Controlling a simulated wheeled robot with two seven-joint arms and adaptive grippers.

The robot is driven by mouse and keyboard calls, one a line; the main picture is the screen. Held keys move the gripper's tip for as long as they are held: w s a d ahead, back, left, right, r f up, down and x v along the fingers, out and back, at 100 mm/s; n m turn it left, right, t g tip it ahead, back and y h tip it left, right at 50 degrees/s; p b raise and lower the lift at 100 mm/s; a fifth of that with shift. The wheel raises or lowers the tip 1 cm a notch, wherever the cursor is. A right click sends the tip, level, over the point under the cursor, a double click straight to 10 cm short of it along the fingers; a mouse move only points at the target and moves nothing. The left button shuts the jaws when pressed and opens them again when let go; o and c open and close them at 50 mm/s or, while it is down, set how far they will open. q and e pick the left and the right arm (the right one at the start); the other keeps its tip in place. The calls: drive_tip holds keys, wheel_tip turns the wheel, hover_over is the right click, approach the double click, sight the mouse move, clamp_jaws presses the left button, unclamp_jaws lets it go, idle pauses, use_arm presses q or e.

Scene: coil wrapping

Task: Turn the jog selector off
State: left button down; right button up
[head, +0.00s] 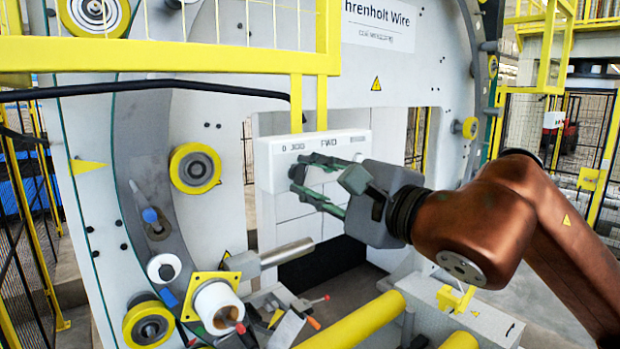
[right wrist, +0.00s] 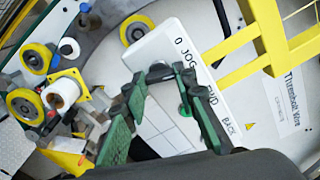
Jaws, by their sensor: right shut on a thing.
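The white control box (head: 267,165) hangs on the machine under a yellow rail. Its printed labels include 0, JOG, FWD and, in the right wrist view, BACK. The jog selector (head: 297,172) is a small dark knob on the box face under the 0 JOG label, mostly hidden by my fingers. In the right wrist view it shows as a dark piece (right wrist: 160,72) between the fingertips. My right gripper (head: 303,174) reaches in from the right, its green fingers shut on the selector. Which way the knob points cannot be told. My left gripper is not in view.
Yellow rails (head: 310,65) stand above and beside the box. Yellow rollers (head: 195,168) sit on the machine ring to the left. A metal rod (head: 287,252) and a white spool (head: 218,306) lie below. Mesh fencing stands at the right back.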

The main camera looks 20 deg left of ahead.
drive_tip(key=shift+r+n, duration=0.1)
drive_tip(key=shift+n, duration=1.8)
drive_tip(key=o, duration=1.1)
drive_tip(key=v, duration=1.2)
